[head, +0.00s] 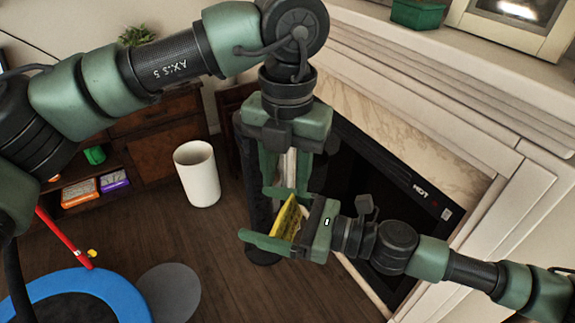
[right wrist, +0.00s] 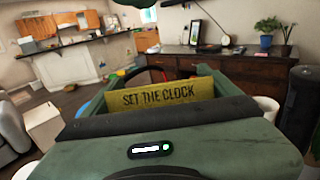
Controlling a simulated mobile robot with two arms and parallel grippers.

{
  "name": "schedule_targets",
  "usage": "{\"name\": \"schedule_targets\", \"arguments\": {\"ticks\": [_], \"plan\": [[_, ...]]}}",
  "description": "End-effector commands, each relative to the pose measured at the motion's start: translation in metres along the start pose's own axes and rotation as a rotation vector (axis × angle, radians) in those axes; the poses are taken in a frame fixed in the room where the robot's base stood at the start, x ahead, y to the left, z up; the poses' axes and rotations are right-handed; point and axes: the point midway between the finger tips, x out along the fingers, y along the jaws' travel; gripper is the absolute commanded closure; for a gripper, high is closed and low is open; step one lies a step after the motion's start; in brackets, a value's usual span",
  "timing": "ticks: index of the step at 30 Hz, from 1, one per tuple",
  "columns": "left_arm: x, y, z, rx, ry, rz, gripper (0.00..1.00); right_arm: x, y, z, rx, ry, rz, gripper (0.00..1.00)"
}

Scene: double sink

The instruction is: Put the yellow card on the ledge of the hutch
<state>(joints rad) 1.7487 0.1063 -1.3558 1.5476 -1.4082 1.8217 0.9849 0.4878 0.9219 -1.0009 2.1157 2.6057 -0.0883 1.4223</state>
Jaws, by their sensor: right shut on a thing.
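The yellow card (head: 288,214) is in my right gripper (head: 256,214), below my left gripper in the head view. In the right wrist view the card (right wrist: 163,97) stands between the green fingers and reads "SET THE CLOCK". My left gripper (head: 286,182) points down just above the card, its fingers apart, with a pale strip showing between them. I cannot tell whether the left fingers touch the card. A dark wooden cabinet (head: 163,135), perhaps the hutch, stands at the left back; no ledge can be clearly identified.
A white bin (head: 197,174) stands on the wooden floor. A white fireplace mantel (head: 440,85) with a dark firebox is at the right, close to my right arm. A blue-rimmed round thing (head: 60,290) is at the lower left. The right wrist view shows a long dark wooden desk (right wrist: 195,62).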

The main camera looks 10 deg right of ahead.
Motion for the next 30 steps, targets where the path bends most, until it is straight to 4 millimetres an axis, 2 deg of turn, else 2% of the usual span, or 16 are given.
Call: {"name": "schedule_targets", "arguments": {"ticks": [9, 15, 21, 29, 30], "plan": [[0.062, -0.001, -0.001, 0.001, 0.004, -0.005, 0.60, 0.000, 0.000, 0.000, 0.000, 0.000, 0.000, 0.47], [0.089, -0.001, -0.001, 0.001, 0.001, -0.005, 0.60, 0.000, 0.000, 0.000, 0.000, 0.000, 0.000, 0.47], [0.100, -0.001, -0.001, 0.001, 0.000, -0.006, 0.60, 0.000, 0.000, 0.000, 0.000, 0.000, 0.000, 0.47], [0.100, -0.001, -0.001, 0.001, 0.000, -0.006, 0.60, 0.000, 0.000, 0.000, 0.000, 0.000, 0.000, 0.47], [0.100, -0.001, -0.001, 0.001, 0.000, -0.006, 0.71, 0.000, 0.000, 0.000, 0.000, 0.000, 0.000, 0.47]]}}
